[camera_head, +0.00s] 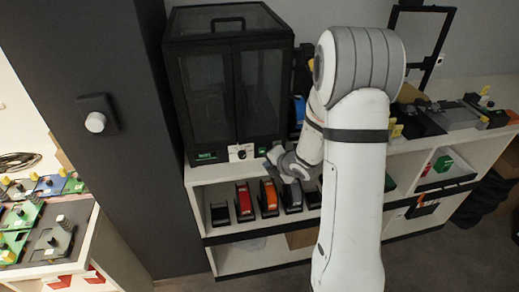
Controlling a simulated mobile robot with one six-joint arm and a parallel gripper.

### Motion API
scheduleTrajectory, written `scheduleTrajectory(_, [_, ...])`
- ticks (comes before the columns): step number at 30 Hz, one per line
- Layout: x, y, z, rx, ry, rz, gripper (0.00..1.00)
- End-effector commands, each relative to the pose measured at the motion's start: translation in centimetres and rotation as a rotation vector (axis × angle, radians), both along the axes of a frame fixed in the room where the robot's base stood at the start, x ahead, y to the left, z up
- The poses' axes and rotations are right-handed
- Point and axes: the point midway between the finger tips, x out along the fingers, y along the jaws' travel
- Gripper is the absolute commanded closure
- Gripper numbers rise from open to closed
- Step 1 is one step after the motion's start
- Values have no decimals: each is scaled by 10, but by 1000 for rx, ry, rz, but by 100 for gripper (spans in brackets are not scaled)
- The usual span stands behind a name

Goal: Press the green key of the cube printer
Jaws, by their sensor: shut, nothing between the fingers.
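The cube printer (230,85) is a black enclosed box with dark glass doors and a lid. It stands on the white shelf unit in the upper middle. Along its bottom front edge are a small green-lit display (206,156), a white plate with a dark knob (241,152), and a small green key (263,150) at the right. My gripper (274,156) is shut and empty, just right of the green key and close to it. I cannot tell whether it touches the key. My arm hides the area right of the printer.
Red, orange and dark spool-like items (244,202) sit in the shelf compartment below the printer. A dark pillar with a white knob (95,122) stands left. A table with green and blue boards (50,235) is at lower left. Devices (450,115) line the counter at right.

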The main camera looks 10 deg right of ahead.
Motion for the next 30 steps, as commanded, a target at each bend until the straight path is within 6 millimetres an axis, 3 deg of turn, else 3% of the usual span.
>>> scheduleTrajectory(10, [33,0,0,-1,0,1,100])
scheduleTrajectory(30, [36,-1,0,0,0,-1,100])
